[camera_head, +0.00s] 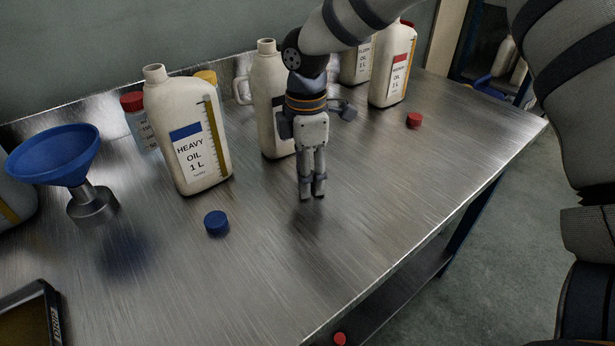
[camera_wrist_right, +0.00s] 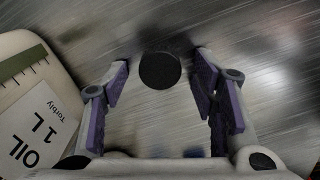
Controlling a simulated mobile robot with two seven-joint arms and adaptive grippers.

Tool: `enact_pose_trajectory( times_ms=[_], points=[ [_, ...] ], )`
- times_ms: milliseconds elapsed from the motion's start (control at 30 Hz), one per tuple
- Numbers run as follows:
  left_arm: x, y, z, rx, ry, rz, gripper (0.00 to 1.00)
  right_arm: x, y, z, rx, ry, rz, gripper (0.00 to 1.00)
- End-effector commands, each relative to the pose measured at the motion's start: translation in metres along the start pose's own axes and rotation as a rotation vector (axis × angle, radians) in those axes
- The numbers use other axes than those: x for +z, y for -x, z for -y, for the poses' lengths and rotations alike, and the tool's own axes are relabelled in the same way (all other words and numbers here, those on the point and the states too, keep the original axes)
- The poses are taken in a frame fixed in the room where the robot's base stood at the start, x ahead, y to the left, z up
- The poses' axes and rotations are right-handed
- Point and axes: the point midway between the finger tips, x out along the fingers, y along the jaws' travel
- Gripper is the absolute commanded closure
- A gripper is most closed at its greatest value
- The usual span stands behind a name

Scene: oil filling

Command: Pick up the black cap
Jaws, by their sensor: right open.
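The black cap (camera_wrist_right: 160,70) lies on the metal table in the right wrist view, seen from above as a dark disc. It sits just beyond and between the fingertips of my right gripper (camera_wrist_right: 163,62), which is open with nothing in it. In the head view my right gripper (camera_head: 313,197) points down over the table, in front of an uncapped white bottle (camera_head: 268,95). The black cap cannot be made out in the head view. My left gripper is not in view.
A blue cap (camera_head: 217,222) and a red cap (camera_head: 414,121) lie on the table (camera_head: 240,290). A heavy oil bottle (camera_head: 190,135) and a blue funnel (camera_head: 55,153) stand at left. A red-labelled bottle (camera_head: 392,68) stands behind. The table's front right is clear.

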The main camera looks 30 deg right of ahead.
Motion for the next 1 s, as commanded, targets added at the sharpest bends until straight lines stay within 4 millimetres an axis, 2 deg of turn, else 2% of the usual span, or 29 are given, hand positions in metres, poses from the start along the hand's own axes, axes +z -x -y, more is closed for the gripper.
enact_pose_trajectory(
  times_ms=[67, 300, 667, 767, 867, 1000],
  points=[
    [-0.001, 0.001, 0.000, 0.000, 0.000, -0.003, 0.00, 0.000, 0.003, 0.000, 0.003, 0.000, -0.001, 0.47],
    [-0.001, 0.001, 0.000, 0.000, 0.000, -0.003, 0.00, 0.000, 0.003, 0.000, 0.003, 0.000, -0.001, 0.78],
    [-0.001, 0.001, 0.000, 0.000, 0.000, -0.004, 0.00, 0.000, 0.004, -0.001, 0.004, 0.000, -0.001, 0.78],
    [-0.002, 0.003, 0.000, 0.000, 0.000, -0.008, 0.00, 0.000, 0.014, -0.001, 0.007, -0.001, -0.001, 0.78],
    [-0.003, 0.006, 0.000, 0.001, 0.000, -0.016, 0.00, 0.000, 0.034, -0.002, 0.010, -0.002, -0.003, 0.78],
    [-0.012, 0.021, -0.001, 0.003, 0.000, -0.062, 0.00, -0.013, 0.077, 0.025, 0.019, 0.004, -0.004, 0.78]
  ],
)
